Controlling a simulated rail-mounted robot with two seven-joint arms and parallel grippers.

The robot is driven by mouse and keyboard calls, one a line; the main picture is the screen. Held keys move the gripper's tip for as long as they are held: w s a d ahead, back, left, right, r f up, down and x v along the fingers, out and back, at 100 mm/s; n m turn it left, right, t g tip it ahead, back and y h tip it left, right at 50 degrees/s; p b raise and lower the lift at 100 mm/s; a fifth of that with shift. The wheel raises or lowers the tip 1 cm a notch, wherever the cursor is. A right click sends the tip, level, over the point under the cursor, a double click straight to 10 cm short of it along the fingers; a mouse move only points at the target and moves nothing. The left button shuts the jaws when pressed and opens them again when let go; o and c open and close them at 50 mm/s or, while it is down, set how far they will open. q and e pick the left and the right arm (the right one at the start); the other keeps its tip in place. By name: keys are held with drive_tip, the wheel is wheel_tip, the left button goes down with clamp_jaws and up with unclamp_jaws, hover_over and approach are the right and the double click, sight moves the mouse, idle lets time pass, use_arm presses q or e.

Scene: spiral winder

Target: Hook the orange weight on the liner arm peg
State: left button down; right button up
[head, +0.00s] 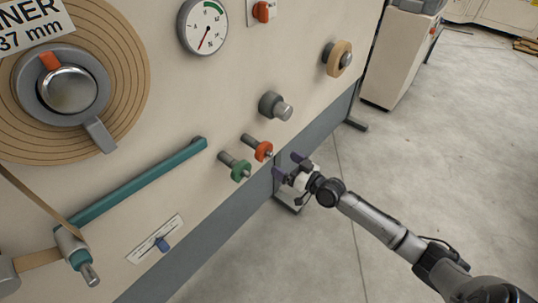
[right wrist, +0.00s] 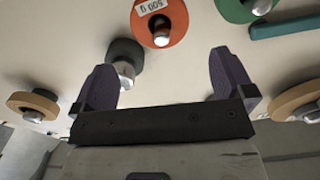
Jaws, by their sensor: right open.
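The orange weight (head: 264,152) is a disc hanging on a grey storage peg (head: 250,140) on the machine's front panel. It also shows in the right wrist view (right wrist: 176,25) at the top, with a "500 g" label. The teal liner arm (head: 145,182) slopes down to the left, with a metal-tipped roller (head: 76,252) at its lower end. I cannot tell which part is its peg. My right gripper (head: 287,165) is open and empty, to the right of and below the orange weight, apart from it. Its two dark fingers (right wrist: 160,68) frame empty space in the wrist view. My left gripper is not in view.
A green weight (head: 241,171) hangs on a neighbouring peg left of the orange one. A large tan roll (head: 125,55) and a gauge (head: 203,26) are upper left. The floor (head: 430,150) at right is open.

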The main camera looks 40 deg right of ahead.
sight(264, 150)
drive_tip(key=w+b, duration=0.1)
drive_tip(key=w, duration=0.2)
drive_tip(key=w+a+b, duration=0.1)
drive_tip(key=w, duration=0.2)
drive_tip(key=w+b, duration=0.1)
drive_tip(key=w, duration=0.2)
drive_tip(key=shift+w+a, duration=0.1)
drive_tip(key=shift+a, duration=0.15)
drive_tip(key=shift+w, duration=0.25)
drive_tip(key=shift+c, duration=0.4)
